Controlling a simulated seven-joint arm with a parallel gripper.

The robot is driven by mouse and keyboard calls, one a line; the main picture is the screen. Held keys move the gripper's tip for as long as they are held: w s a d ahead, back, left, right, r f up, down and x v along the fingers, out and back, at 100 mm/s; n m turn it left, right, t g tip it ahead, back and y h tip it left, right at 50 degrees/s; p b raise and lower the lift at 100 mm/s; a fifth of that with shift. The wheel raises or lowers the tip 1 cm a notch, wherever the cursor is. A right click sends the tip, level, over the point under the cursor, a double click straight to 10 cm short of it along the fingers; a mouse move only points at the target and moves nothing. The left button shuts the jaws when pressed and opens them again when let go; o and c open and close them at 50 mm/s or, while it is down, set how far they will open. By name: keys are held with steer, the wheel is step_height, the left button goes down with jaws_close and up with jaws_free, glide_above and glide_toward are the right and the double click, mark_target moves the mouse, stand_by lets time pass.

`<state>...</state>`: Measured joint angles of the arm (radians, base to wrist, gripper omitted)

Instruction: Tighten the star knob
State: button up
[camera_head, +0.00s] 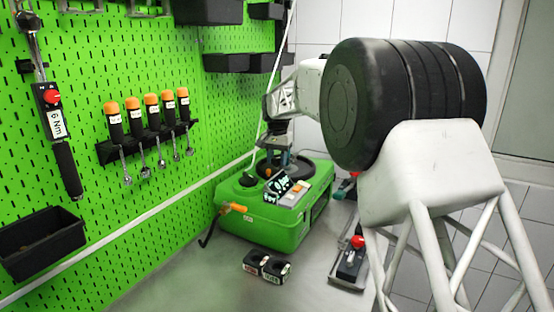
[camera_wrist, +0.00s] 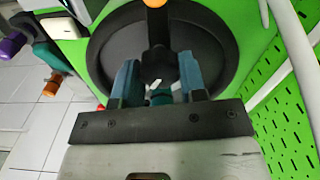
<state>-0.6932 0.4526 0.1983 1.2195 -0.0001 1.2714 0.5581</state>
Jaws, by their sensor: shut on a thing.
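The star knob (camera_wrist: 153,52) is black and sits in the middle of a round black lid (camera_wrist: 215,45) on top of the green pump unit (camera_head: 262,228). My gripper (camera_wrist: 158,72) comes down from above, with its two teal fingers on either side of the knob and shut on it. In the head view my gripper (camera_head: 277,150) stands over the lid, and the knob is hidden behind the fingers. An orange tip shows just beyond the knob in the wrist view.
The pump has a small display (camera_head: 277,187) and an orange-ended fitting (camera_head: 236,208). A torque wrench (camera_head: 55,120) and orange-topped drivers (camera_head: 150,115) hang on the green pegboard at left.

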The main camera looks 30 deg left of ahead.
mark_target(277, 158)
steer(key=shift+r, duration=0.15)
steer(key=o, duration=0.9)
steer(key=shift+r, duration=3.8)
